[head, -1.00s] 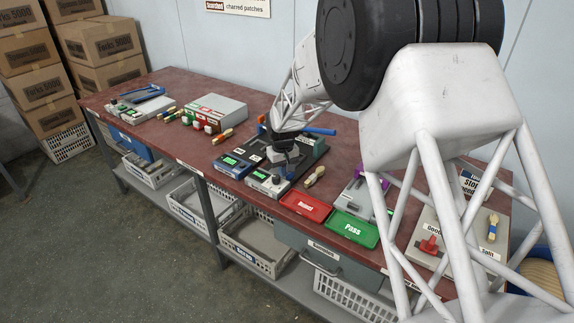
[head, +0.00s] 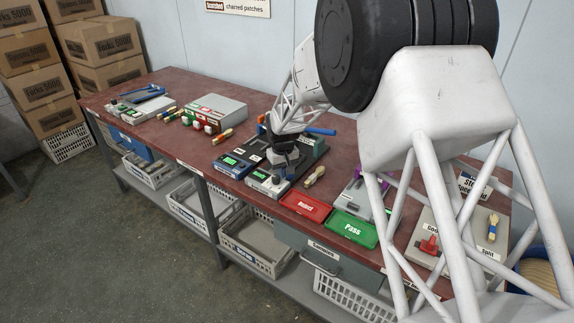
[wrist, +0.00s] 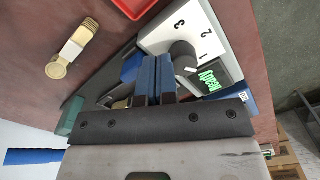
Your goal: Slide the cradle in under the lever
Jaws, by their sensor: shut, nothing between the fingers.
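My gripper (wrist: 156,75) points down over the press, its two blue-padded fingers together and empty. In the head view my gripper (head: 284,160) is just above the press base, behind the grey control box. The press (head: 312,146) is a dark unit with a green-grey side. Its blue lever (head: 320,131) sticks out to the right; the lever end also shows in the wrist view (wrist: 35,157). The cradle is mostly hidden under my fingers and hand. A small tan piece (wrist: 122,103) shows beside the fingers, perhaps part of a spoon. I cannot tell how far the cradle sits under the lever.
A control box (wrist: 185,45) with a dial and a green "Ready" display stands close beside my fingers. A banded wooden piece (wrist: 72,48) lies on the red bench. Red (head: 305,205) and green (head: 352,229) trays lie right of the press. Bare bench lies behind the press.

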